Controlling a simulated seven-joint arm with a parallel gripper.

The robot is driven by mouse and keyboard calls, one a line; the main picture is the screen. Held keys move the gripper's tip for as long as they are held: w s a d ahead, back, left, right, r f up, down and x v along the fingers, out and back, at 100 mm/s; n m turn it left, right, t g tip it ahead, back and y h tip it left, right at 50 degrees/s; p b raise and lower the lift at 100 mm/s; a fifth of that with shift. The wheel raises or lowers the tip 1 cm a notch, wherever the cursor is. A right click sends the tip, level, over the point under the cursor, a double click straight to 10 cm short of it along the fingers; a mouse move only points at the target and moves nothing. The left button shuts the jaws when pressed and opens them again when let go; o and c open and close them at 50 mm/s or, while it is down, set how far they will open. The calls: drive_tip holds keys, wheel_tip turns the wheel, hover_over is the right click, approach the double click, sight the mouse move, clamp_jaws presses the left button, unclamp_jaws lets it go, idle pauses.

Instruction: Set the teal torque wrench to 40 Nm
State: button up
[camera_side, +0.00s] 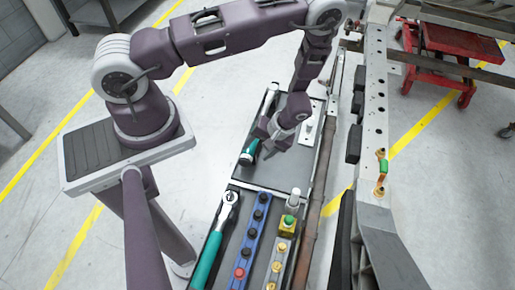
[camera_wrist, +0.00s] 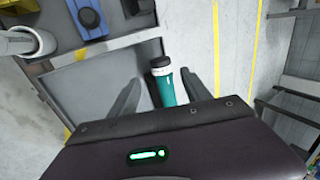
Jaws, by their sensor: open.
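The teal torque wrench (camera_side: 249,152) lies along the left edge of the upper grey tray in the side view. Its teal grip and dark end cap face the near side, and a metal shaft runs away toward the back. In the wrist view its teal handle (camera_wrist: 165,88) has a pale band and a black end cap. My gripper (camera_side: 263,141) is open with its fingers close to the handle end. In the wrist view the handle shows between the two fingers of my gripper (camera_wrist: 163,82), with gaps on both sides. The scale reading is too small to tell.
A second teal-handled tool, a ratchet (camera_side: 211,243), lies in the lower tray. Beside it are a blue rail (camera_side: 250,238) with several black knobs and a red one, and a metal strip with brass fittings (camera_side: 279,262). The chassis rail (camera_side: 376,110) stands to the right.

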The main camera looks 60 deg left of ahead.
sight(248, 159)
drive_tip(key=x, duration=1)
drive_tip(key=shift+s+f, duration=0.1)
drive_tip(key=shift+s, duration=0.05)
drive_tip(key=shift+c, duration=0.3)
